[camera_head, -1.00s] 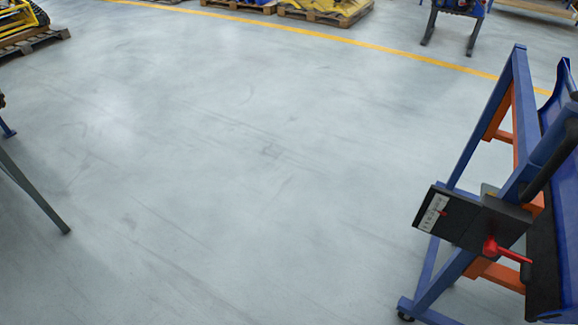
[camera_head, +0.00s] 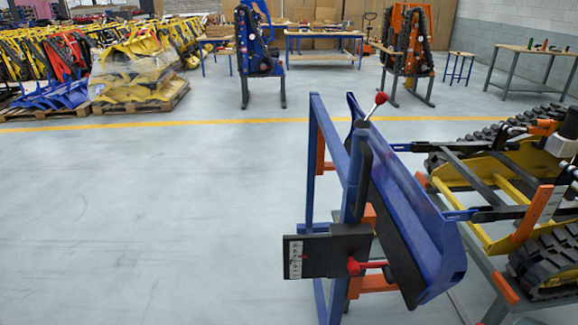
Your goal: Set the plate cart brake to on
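The plate cart (camera_head: 318,130) is a blue frame with orange parts and stands right of centre. It carries a large tilted blue plate (camera_head: 420,215). On the near end of its frame is a dark box with a white label plate (camera_head: 296,258). A second lever with a red ball knob (camera_head: 381,98) rises from the top of the cart. The label's writing is too small to read. Neither of my grippers shows in the head view.
A yellow tracked carrier (camera_head: 480,172) stands close on the right, on a grey stand. Open grey floor (camera_head: 130,220) lies to the left, up to a yellow line (camera_head: 190,123). Behind it are pallets of yellow parts (camera_head: 140,85), stands and workbenches.

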